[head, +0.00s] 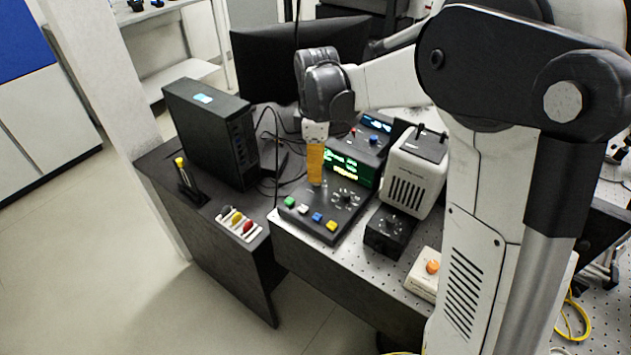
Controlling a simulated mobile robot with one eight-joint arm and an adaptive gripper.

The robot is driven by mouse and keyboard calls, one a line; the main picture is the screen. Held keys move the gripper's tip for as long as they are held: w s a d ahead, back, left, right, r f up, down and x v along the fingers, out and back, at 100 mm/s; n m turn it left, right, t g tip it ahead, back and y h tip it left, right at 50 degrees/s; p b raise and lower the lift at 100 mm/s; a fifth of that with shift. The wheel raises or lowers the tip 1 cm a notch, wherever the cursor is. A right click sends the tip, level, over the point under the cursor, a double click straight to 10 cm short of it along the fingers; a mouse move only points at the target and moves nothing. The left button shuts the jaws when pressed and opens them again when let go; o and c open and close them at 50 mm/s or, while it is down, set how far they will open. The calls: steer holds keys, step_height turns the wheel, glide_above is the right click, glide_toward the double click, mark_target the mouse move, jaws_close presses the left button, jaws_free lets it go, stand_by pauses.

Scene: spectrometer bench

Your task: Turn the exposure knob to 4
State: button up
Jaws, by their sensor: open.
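The black control console (322,222) sits on the bench with a green-lit display (350,166) at its back. A dark knob ringed by white marks (345,197) is on its sloped top. A black box (386,240) to the right bears another dark marked knob (390,225). The labels are too small to read, so I cannot tell which knob is the exposure knob or where it points. My gripper (316,181) is open and points down over the console, left of the ringed knob. It may partly hide the console behind it; contact cannot be told.
Coloured buttons (317,217) line the console's front edge. A white vented instrument (412,172) stands to the right, and a box with an orange button (432,267) is nearer. A black computer tower (212,134) and monitor (285,62) stand behind and left.

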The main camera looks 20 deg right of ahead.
steer(key=shift+f+b, duration=0.55)
steer(key=shift+f, duration=1.3)
jaws_close()
